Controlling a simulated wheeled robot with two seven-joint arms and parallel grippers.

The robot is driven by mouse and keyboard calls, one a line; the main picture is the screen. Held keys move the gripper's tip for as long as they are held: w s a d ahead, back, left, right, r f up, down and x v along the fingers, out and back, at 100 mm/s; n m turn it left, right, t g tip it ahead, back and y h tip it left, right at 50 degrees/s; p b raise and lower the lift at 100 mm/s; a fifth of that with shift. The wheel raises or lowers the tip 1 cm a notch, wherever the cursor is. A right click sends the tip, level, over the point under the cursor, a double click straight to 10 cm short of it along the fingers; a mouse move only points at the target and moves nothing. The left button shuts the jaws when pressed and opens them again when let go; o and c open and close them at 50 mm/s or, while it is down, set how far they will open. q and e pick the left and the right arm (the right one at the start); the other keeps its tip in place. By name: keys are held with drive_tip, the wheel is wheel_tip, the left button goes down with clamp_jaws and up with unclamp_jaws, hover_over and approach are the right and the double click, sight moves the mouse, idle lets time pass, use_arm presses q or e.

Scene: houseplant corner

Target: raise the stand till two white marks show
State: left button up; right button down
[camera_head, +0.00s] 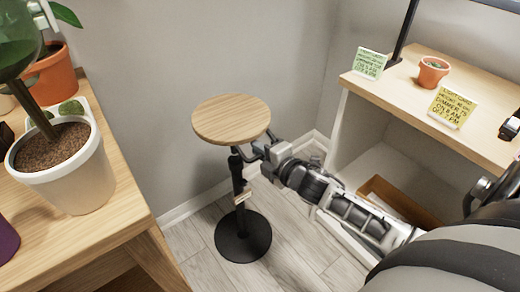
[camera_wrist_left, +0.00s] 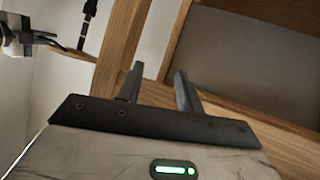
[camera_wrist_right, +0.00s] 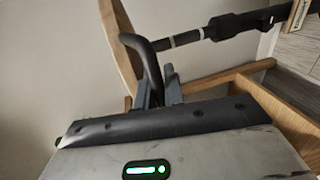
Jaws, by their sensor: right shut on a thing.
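The stand has a round wooden top (camera_head: 231,119), a black pole (camera_head: 237,178) and a round black base (camera_head: 243,237) on the floor. It stands upright. My right gripper (camera_head: 258,152) is just under the top's right edge. In the right wrist view its fingers (camera_wrist_right: 158,90) are shut on a curved black handle (camera_wrist_right: 150,62) by the top.
A wooden table (camera_head: 125,215) at left carries a white pot (camera_head: 80,185) with soil and a terracotta pot (camera_head: 52,75). Floor around the base is clear.

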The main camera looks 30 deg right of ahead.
drive_tip(key=shift+r, duration=0.15)
drive_tip(key=c, duration=1.8)
unclamp_jaws()
drive_tip(key=shift+o, duration=0.2)
use_arm(q)
drive_tip(key=shift+s+a+r+p, duration=0.1)
drive_tip(key=shift+r+p, duration=0.45)
drive_tip(key=shift+p, duration=0.25)
use_arm(e)
drive_tip(key=v, duration=1.6)
use_arm(q)
drive_tip(key=shift+r, duration=0.15)
